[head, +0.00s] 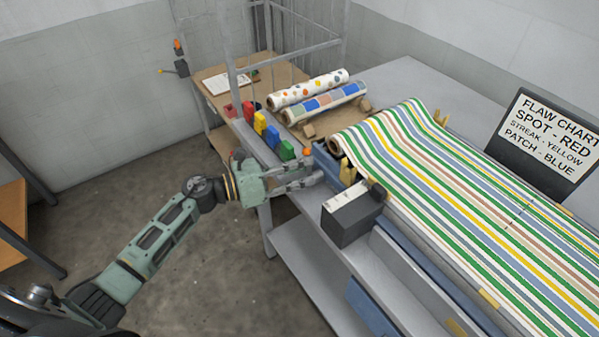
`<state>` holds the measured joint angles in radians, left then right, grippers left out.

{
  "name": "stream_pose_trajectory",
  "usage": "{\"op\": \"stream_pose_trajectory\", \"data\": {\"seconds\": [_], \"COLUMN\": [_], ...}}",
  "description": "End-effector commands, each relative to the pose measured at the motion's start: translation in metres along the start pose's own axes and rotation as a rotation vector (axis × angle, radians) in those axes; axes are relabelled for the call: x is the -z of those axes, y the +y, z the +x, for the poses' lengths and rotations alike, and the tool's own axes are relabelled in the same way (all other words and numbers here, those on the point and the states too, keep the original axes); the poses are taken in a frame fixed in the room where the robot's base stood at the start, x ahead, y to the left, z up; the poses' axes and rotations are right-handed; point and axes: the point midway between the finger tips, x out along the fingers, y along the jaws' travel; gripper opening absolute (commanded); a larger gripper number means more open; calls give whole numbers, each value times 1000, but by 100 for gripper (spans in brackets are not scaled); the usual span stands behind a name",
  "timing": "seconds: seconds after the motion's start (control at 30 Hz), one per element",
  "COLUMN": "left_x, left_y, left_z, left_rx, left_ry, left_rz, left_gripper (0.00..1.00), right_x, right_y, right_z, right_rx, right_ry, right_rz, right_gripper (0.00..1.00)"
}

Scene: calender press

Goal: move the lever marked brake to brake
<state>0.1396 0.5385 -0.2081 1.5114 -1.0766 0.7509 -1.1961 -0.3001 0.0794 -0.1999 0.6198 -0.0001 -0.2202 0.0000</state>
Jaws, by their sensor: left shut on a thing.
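My left gripper (305,177) reaches in from the left at the near edge of the press table. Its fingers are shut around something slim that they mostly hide. A small orange-red tip (307,152) shows just above the fingers; it looks like the knob of a lever. A dark grey box (350,222) with a white label plate (345,196) stands just right of the fingertips. The label's writing is too small to read, so I cannot confirm the brake marking. My right gripper is not in view.
Striped fabric (440,170) covers the press at right. A flaw chart (545,140) stands behind it. Coloured blocks (262,125) line the table's left edge, close to the gripper. Two patterned rolls (325,103) lie behind. The floor (190,240) at left is clear.

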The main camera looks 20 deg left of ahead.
Motion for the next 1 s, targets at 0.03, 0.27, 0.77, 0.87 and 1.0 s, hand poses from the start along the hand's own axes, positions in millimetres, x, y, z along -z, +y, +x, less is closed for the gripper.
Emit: {"op": "stream_pose_trajectory", "data": {"seconds": [0.03, 0.27, 0.77, 0.87, 1.0], "left_x": [1, -1, -1, 0, 2], "left_y": [6, -3, -22, -25, -28], "left_z": [-3, -1, 4, 5, 6], "left_rx": [-23, -51, -110, -120, -132], "left_ry": [9, 51, 141, 157, 175], "left_rz": [54, 268, 722, 799, 892], "left_gripper": [0, 0, 0, 0, 0], "right_x": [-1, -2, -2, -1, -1], "right_y": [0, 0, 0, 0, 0], "right_z": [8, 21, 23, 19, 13], "right_rx": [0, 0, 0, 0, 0], "right_ry": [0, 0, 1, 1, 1], "right_rz": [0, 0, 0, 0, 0], "right_gripper": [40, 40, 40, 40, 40]}}
